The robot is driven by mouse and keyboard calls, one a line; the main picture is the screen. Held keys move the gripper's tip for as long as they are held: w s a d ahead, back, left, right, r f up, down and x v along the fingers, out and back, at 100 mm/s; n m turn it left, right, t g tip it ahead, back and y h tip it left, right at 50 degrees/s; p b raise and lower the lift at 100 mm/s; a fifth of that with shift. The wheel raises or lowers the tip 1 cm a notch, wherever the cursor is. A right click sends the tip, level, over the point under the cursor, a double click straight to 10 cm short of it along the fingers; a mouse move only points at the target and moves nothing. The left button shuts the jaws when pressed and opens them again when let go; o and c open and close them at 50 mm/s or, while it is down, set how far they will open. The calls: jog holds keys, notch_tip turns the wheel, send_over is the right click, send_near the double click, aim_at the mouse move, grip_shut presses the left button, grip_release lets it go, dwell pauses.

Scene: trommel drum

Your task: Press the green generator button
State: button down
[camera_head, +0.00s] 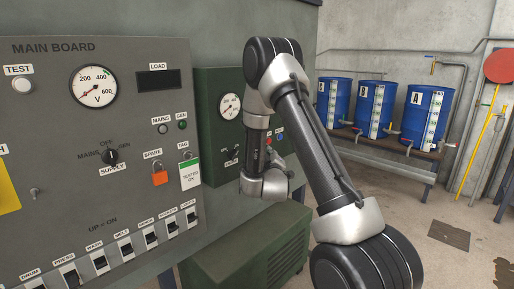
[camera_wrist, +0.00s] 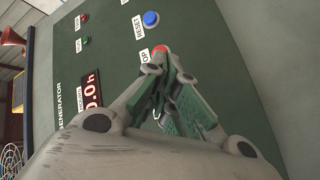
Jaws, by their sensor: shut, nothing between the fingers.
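The dark green generator panel (camera_wrist: 115,68) fills much of the wrist view, and part of it shows in the head view (camera_head: 210,88). A red button (camera_wrist: 160,49) with a label ending in "OP" sits just beyond my fingertips. A blue button (camera_wrist: 151,18) labelled RESET is farther off. My gripper (camera_wrist: 160,70) is shut and empty, its fingers close in front of the panel; I cannot tell whether they touch it. I see no green generator button; my fingers cover part of the panel. In the head view my arm hides the gripper.
The panel also has a red lamp (camera_wrist: 84,18), a small green lamp (camera_wrist: 86,40) and an hours display (camera_wrist: 92,90). The grey main board (camera_head: 50,125) with switches stands left of my arm. Blue barrels (camera_head: 375,108) stand at the back right. Floor at right is mostly clear.

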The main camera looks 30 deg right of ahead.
jog(key=shift+w+a, duration=0.3)
jog(key=shift+w, duration=0.45)
jog(key=shift+w+a, duration=0.25)
jog(key=shift+w, duration=0.5)
dwell(0.3)
jog(key=shift+w+a, duration=0.15)
jog(key=shift+w, duration=0.2)
jog(key=shift+w+a, duration=0.15)
jog(key=shift+w, duration=0.3)
dwell(0.8)
jog(key=shift+s, duration=0.15)
jog(key=shift+s+d, duration=0.3)
jog(key=shift+s, duration=0.4)
jog(key=shift+s+d, duration=0.3)
jog(key=shift+s, duration=0.5)
jog(key=shift+s+d, duration=0.25)
jog(key=shift+s, duration=0.5)
jog(key=shift+s+d, duration=0.3)
jog(key=shift+s, duration=0.5)
